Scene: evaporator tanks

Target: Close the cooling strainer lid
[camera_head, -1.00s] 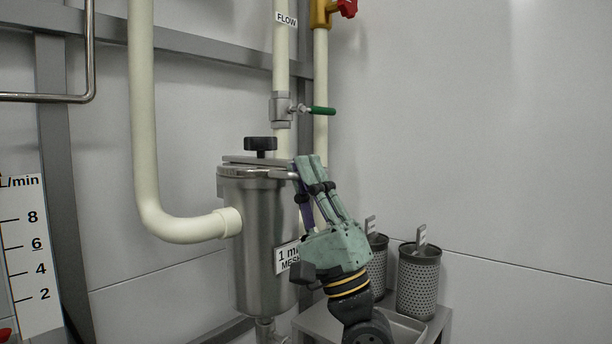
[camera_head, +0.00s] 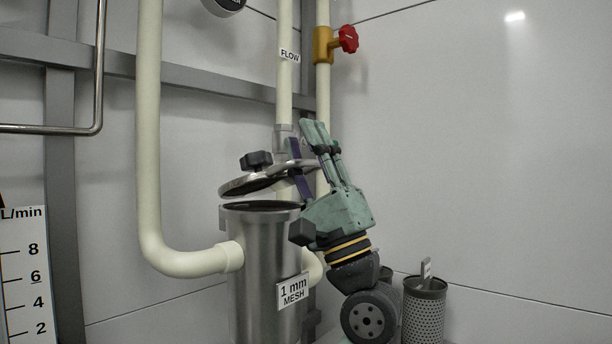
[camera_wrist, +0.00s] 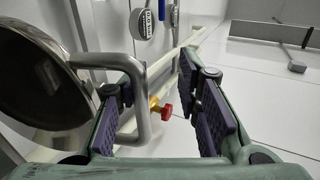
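The steel strainer body (camera_head: 262,260), labelled 1 mm MESH, stands upright with its dark round mouth showing. Its round lid (camera_head: 242,186), with a black knob (camera_head: 256,161), is tilted above the mouth, right side higher, with a gap between lid and rim. My gripper (camera_head: 308,152) is at the lid's right side, by its bent bar handle. In the wrist view, the lid (camera_wrist: 35,85) fills the left side. The handle (camera_wrist: 142,105) passes between the spread fingers of my gripper (camera_wrist: 160,95), with one finger inside the loop and space before the other.
A cream pipe (camera_head: 150,150) runs down the left and joins the strainer. Vertical pipes with a red-handled valve (camera_head: 347,39) rise behind my gripper. A perforated basket (camera_head: 424,310) stands at the lower right. The wall area at right is clear.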

